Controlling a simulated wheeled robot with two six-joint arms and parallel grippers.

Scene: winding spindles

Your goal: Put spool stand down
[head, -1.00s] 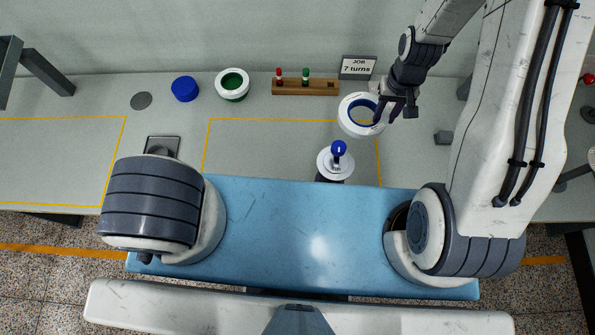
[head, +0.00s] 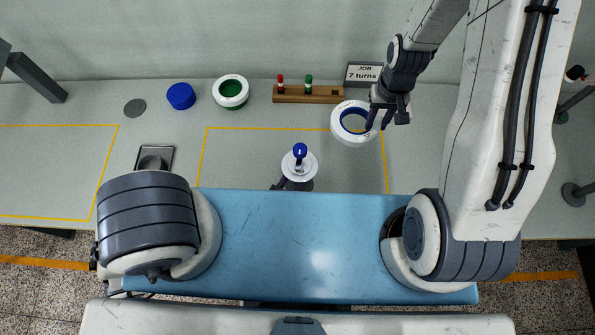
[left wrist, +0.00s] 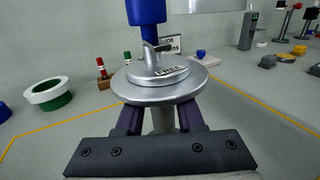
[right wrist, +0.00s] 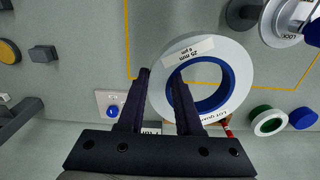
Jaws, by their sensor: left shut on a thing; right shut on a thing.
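The spool stand (head: 299,168) has a silver disc with a blue knob and the word LOCK on its hub. In the left wrist view the stand (left wrist: 165,82) is upright, and my left gripper (left wrist: 160,115) is shut on its post beneath the disc. In the head view most of my left gripper (head: 280,186) is hidden. The stand's foot is hidden, so I cannot tell whether it touches the table. My right gripper (head: 387,123) is shut on the wall of a white ring spool with a blue core (head: 340,132), right of the stand; it also shows in the right wrist view (right wrist: 236,62).
A yellow-outlined area (head: 200,155) lies around the stand, with bare table left of it. A wooden rack with red and green pegs (head: 308,97) and a JOB 7 turns sign (head: 364,73) stand behind. A green-cored spool (head: 231,104), blue disc (head: 181,95) and black square holder (head: 168,151) are left.

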